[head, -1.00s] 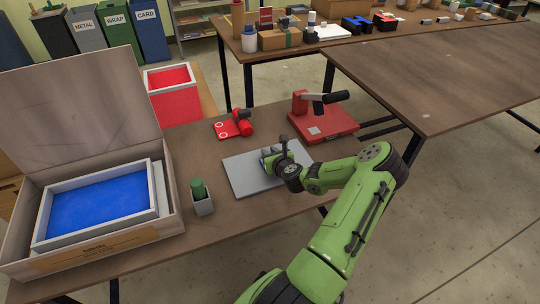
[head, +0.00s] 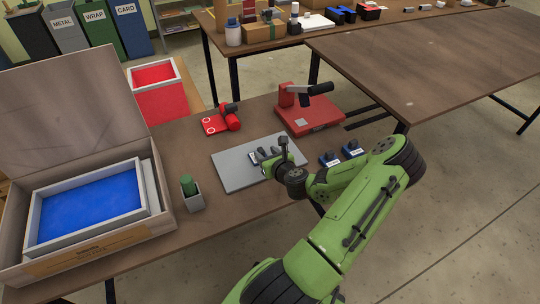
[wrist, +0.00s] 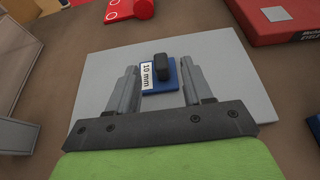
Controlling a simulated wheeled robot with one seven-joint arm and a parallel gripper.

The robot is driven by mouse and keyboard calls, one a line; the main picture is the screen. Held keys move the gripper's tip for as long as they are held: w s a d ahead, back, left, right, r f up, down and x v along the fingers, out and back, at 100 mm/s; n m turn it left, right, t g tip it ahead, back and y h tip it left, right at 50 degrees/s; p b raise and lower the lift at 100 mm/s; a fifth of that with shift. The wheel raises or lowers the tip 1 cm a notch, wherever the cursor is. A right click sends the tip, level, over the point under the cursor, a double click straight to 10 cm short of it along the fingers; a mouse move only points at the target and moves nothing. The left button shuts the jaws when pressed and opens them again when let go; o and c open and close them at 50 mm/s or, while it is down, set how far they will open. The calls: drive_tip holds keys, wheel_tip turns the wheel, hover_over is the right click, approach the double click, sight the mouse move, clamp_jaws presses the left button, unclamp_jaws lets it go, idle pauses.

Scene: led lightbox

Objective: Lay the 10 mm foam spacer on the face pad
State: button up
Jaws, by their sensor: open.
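The 10 mm foam spacer (wrist: 174,79) is a blue block with a white "10 mm" label and a black knob. In the wrist view it lies over the flat grey pad, which I take as the face pad (wrist: 95,75). The pad also shows in the head view (head: 232,178). My gripper (wrist: 160,70) is open, with one finger on each side of the spacer and gaps beside the knob. In the head view my gripper (head: 268,154) is low over the pad and largely hides the spacer. The spacer seems to rest flat; contact underneath is hidden.
Two more labelled blue blocks (head: 330,158) (head: 352,149) sit right of the pad. A red press (head: 310,115) and a red tool (head: 222,123) stand behind it.

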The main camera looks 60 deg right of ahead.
drive_tip(key=v, duration=0.3)
drive_tip(key=shift+s+a+r, duration=0.15)
drive_tip(key=shift+s+a, duration=0.05)
drive_tip(key=shift+s, duration=0.1)
drive_tip(key=w+a+n+y, duration=0.2)
drive_tip(key=a+n, duration=0.1)
drive_tip(key=n, duration=0.1)
drive_tip(key=w+a+r+n+y, duration=0.1)
drive_tip(key=w+a+n, duration=0.1)
drive_tip(key=a+n, duration=0.1)
drive_tip(key=w+a+r+n+y, duration=0.1)
drive_tip(key=w+a+n+y, duration=0.1)
drive_tip(key=a+n, duration=0.1)
drive_tip(key=shift+w+a+n+y, duration=0.3)
drive_tip(key=shift+w+a+n, duration=0.1)
drive_tip(key=shift+n, duration=0.4)
drive_tip(key=a+r+n+g+y, duration=0.1)
drive_tip(key=a+r+n+g, duration=0.1)
drive_tip(key=a+n, duration=0.45)
drive_tip(key=a+r+n+g+y, duration=0.2)
drive_tip(key=a+r+n+g, duration=0.1)
drive_tip(key=a+n, duration=0.35)
drive_tip(key=s+a+r+n+g+h, duration=0.1)
drive_tip(key=s+a+r+n, duration=1.1)
drive_tip(key=s+r+n, duration=0.3)
drive_tip(key=n, duration=0.2)
drive_tip(key=shift+s+a+n+h, duration=0.2)
drive_tip(key=shift+s+n+h, duration=0.1)
drive_tip(key=shift+s, duration=0.05)
